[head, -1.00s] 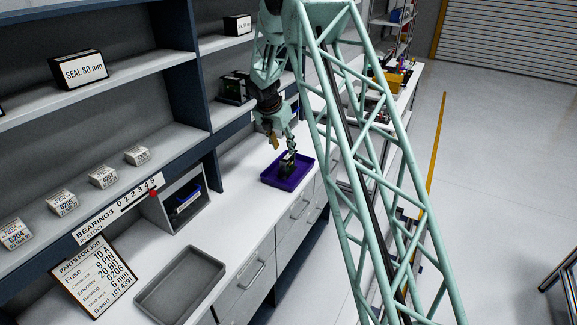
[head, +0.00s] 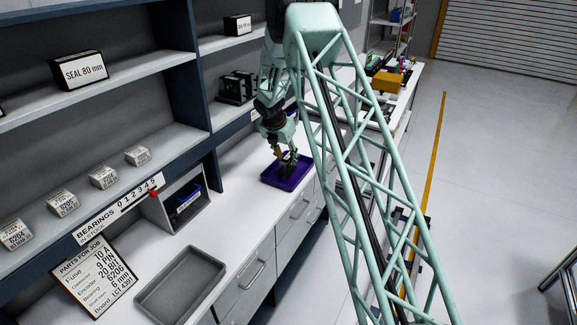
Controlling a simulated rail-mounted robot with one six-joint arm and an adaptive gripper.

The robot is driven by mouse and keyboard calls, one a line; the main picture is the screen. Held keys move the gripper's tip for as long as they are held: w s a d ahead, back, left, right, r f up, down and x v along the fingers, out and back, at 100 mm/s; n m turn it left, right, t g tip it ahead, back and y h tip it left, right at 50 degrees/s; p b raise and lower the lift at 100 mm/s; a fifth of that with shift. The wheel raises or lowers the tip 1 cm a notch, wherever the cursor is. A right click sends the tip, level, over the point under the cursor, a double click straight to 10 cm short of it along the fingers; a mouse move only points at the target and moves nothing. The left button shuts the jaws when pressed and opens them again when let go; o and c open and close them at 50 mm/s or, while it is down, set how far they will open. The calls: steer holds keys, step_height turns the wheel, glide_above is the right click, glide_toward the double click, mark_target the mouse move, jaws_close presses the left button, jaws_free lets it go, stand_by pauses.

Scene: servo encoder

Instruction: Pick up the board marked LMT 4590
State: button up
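A small purple tray (head: 271,181) sits on the white bench near its front edge. A small dark item (head: 286,170) stands in it; no marking on it can be read, so I cannot tell whether it is the board marked LMT 4590. My gripper (head: 286,157) points down over the tray, with its fingers close around the top of the dark item. The fingers and the item overlap and are small, so whether they touch is unclear. No label reading LMT 4590 is legible anywhere in view.
An empty grey tray (head: 181,287) lies at the bench front. A grey bin box (head: 181,207) holds a blue bin. Shelves with labelled boxes rise at left.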

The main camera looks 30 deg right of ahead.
steer(key=shift+d+f, duration=0.1)
steer(key=shift+f, duration=0.15)
stand_by(0.3)
steer(key=shift+w+p+x, duration=0.2)
steer(key=shift+p+x, duration=0.1)
steer(key=shift+x, duration=2.2)
steer(key=shift+r, duration=0.1)
steer(key=shift+c, duration=0.2)
steer(key=c, duration=1)
steer(key=shift+r, duration=0.15)
steer(key=shift+r, duration=4.9)
